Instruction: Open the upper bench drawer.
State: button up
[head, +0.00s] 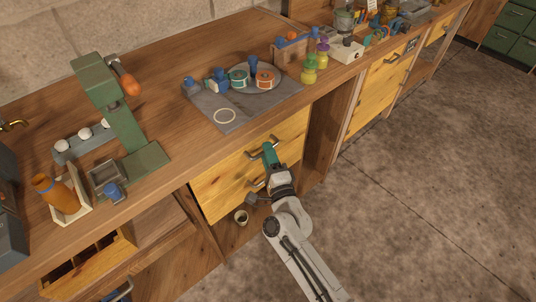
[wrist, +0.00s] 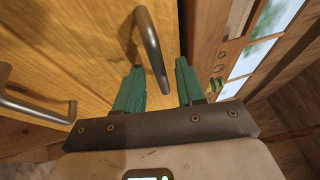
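The upper bench drawer (head: 290,132) has a yellow wooden front below the bench top and looks shut. Its dark metal handle (head: 254,154) is partly hidden behind my gripper (head: 269,152) in the head view. In the wrist view, the handle (wrist: 151,42) reaches into the gap between the two green fingers of my gripper (wrist: 160,66). The fingers are apart, one on each side of the bar, and do not look closed on it. A second handle, apparently the lower drawer's (wrist: 40,108), shows at the left of the wrist view.
The lower drawer (head: 218,203) sits directly beneath. A green press (head: 125,125) stands to the left. The floor at the right is clear.

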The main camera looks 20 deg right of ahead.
jog(key=shift+w, duration=0.1)
jog(key=shift+c, duration=0.2)
grip_shut()
dwell(0.5)
